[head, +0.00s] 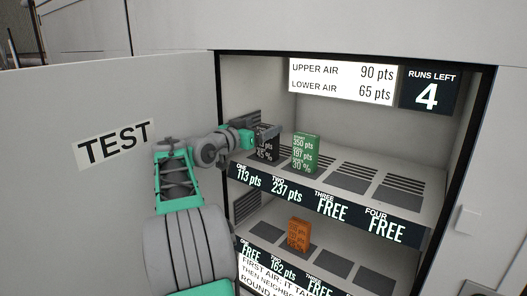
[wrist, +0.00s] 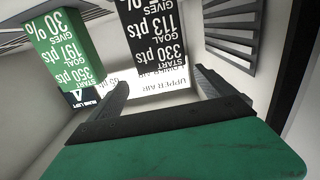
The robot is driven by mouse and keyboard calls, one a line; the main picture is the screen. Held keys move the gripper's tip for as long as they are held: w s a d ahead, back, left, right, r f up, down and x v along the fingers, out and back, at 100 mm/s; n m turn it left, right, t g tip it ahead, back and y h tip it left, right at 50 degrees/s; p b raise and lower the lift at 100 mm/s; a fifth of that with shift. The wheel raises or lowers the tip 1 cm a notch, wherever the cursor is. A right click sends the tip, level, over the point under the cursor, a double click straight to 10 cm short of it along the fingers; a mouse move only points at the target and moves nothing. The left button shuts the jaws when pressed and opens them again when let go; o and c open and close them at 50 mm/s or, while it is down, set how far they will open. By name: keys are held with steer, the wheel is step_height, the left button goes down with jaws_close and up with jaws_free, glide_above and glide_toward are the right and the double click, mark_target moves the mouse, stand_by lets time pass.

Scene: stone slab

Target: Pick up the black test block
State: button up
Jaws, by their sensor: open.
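The black block (head: 264,156) stands upright on the upper shelf, in the slot labelled ONE at the left. My gripper (head: 264,134) is at its upper part in the head view and hides some of it. In the wrist view the black block (wrist: 152,38) appears upside down, with white lettering. It lines up with the gap between the open fingers of my gripper (wrist: 160,80). I cannot tell whether the fingers reach around it, and no grip on it shows.
A green block (head: 305,154) stands close to the right of the black one. An orange block (head: 298,235) is on the lower shelf. The open door (head: 115,142) marked TEST is at the left. The upper shelf's right side (head: 375,180) is clear.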

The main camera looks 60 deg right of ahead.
mark_target(268, 150)
steer(key=f+b, duration=0.3)
steer(key=f, duration=0.1)
steer(key=shift+w+f, duration=0.1)
steer(key=shift+w, duration=0.1)
steer(key=shift+d, duration=0.4)
steer(key=d+p, duration=0.1)
steer(key=d, duration=0.1)
steer(key=d+p, duration=0.1)
steer(key=d, duration=0.1)
steer(key=s+d+p, duration=0.1)
steer(key=d, duration=0.2)
steer(key=c, duration=2)
steer(key=shift+r, duration=0.2)
